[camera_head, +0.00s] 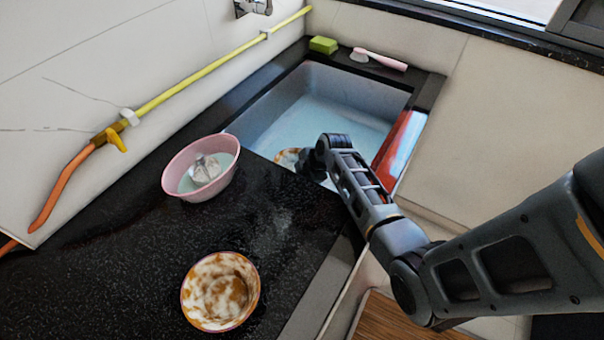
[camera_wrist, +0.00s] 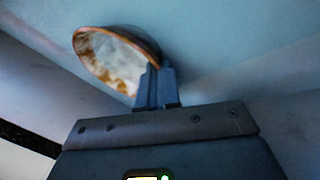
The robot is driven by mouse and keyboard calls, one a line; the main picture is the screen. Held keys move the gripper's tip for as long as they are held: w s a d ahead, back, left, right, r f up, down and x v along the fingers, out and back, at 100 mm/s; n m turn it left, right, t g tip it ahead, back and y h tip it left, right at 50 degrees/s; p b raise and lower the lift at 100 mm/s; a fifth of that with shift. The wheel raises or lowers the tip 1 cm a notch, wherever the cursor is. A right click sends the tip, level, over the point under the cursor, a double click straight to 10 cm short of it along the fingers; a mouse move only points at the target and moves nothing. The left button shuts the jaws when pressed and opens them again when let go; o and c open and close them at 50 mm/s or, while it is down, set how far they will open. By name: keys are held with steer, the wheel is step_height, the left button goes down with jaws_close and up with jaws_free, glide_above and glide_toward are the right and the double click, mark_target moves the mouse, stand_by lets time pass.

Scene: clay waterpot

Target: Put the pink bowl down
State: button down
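My gripper (camera_wrist: 155,80) is shut on the rim of a stained bowl (camera_wrist: 112,62), whitish and brown inside with an orange-pink rim. In the head view this bowl (camera_head: 288,156) is down in the sink, mostly hidden by my gripper. In the wrist view it is tilted; I cannot tell whether it touches the sink floor. A plain pink bowl (camera_head: 173,183), larger, stands on the black counter left of the sink with a clear or whitish object inside. My gripper is apart from it.
A second stained bowl (camera_head: 220,291) sits on the counter (camera_head: 110,265) at the front. The sink (camera_head: 350,118) is pale blue inside. A green sponge (camera_head: 323,45) and a pink brush (camera_head: 383,60) lie behind it. A yellow hose (camera_head: 200,73) runs along the wall.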

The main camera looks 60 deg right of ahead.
steer(key=c, duration=1.3)
jaws_free()
steer(key=shift+c, duration=0.2)
steer(key=v, duration=1.2)
steer(key=shift+p, duration=0.3)
